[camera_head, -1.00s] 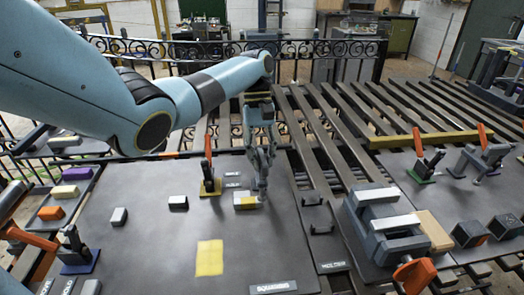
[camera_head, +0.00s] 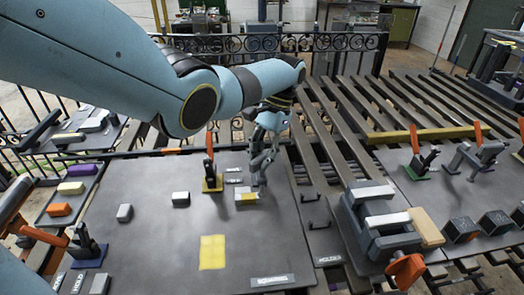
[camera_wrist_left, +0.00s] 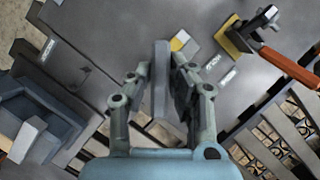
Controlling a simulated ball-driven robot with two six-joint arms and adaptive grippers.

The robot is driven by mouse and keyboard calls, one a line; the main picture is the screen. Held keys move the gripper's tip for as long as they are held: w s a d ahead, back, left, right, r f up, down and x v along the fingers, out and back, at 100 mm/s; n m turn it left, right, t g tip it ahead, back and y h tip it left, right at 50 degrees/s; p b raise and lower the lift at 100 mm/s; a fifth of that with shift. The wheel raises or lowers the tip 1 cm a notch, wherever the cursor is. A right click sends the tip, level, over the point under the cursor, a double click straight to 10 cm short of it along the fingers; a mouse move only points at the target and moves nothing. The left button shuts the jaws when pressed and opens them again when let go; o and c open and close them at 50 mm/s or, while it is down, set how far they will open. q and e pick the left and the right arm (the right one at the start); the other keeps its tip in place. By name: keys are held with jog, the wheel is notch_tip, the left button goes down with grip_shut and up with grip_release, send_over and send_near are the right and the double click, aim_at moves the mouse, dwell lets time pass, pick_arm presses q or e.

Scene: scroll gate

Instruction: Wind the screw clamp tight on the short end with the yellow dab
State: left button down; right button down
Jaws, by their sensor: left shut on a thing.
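The small pale piece with a yellow dab (camera_head: 246,198) lies on the grey bench plate. It also shows just past my fingertips in the left wrist view (camera_wrist_left: 182,42). My left gripper (camera_head: 260,172) is beside and just above it, pointing down. In the left wrist view its fingers (camera_wrist_left: 162,85) are shut on a long grey bar (camera_wrist_left: 161,65). I cannot tell if the bar touches the dabbed piece. A grey vise-like screw clamp (camera_head: 372,212) with an orange handle (camera_head: 405,270) stands to the right, holding pale bars. My right gripper is not in view.
A toggle clamp (camera_head: 211,172) with an orange handle and yellow base stands just left of my gripper. Small pale blocks (camera_head: 181,199) and a yellow square (camera_head: 212,252) lie on the plate. Dark slats run behind to the right. The plate's middle is mostly clear.

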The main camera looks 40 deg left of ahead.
pick_arm(q)
jog(key=m+y, duration=0.1)
jog(key=m, duration=0.1)
jog(key=m+y, duration=0.1)
jog(key=m, duration=0.2)
jog(key=shift+w+r+m+t, duration=0.2)
jog(key=shift+m+t, duration=0.1)
jog(key=shift+t, duration=0.1)
jog(key=shift+a, duration=0.1)
jog(key=c, duration=1.4)
grip_release()
jog(key=shift+c, duration=0.2)
jog(key=shift+o, duration=1)
jog(key=shift+s+f, duration=0.1)
jog(key=shift+s, duration=0.05)
jog(key=v, duration=0.7)
jog(key=shift+d+r, duration=0.2)
jog(key=shift+r, duration=0.05)
